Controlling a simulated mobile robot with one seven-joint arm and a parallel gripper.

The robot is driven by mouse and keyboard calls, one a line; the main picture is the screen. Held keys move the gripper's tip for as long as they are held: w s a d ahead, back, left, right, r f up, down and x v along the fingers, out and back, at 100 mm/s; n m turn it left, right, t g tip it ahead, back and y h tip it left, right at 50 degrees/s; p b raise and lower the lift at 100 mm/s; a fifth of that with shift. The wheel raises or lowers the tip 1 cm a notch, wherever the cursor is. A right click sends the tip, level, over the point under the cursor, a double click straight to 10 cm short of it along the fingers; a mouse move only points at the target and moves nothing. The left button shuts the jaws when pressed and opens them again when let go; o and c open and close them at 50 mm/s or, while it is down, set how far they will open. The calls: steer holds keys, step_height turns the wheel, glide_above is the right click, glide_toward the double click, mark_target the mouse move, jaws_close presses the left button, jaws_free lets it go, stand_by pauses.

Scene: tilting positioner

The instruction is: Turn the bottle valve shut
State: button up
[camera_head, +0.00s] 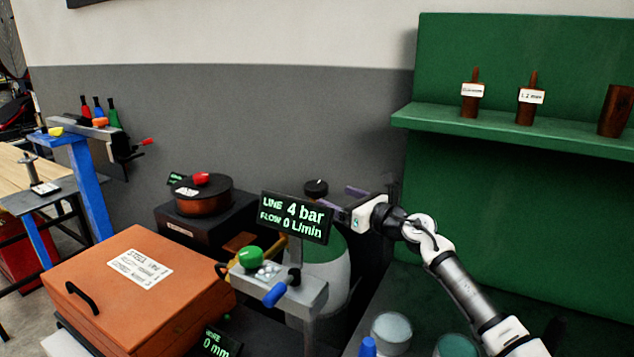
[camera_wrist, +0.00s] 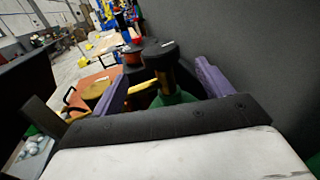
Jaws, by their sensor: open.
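The bottle valve is a black round knob (camera_head: 316,187) on top of a pale gas bottle (camera_head: 325,290) with a green shoulder. The sign hides part of the bottle. In the wrist view, the knob (camera_wrist: 160,52) sits on a brass-coloured stem above the green shoulder (camera_wrist: 176,98). My gripper (camera_head: 347,197) is open and empty, just right of the knob, with purple fingers pointing at it. In the wrist view, my gripper (camera_wrist: 162,72) has the knob and stem lined up between its fingers. I see no contact; the exact gap cannot be told.
A display (camera_head: 297,217) reading "LINE 4 bar, FLOW 0 L/min" stands in front of the bottle. A bracket with a green button (camera_head: 251,257) and blue handle (camera_head: 275,294) is below it. An orange case (camera_head: 135,290) lies left. A green shelf (camera_head: 520,130) is at right.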

mark_target(325, 192)
steer(key=p+x, duration=0.3)
steer(key=x, duration=0.5)
steer(key=shift+w+a, duration=0.1)
steer(key=shift+w, duration=0.05)
steer(key=c, duration=1)
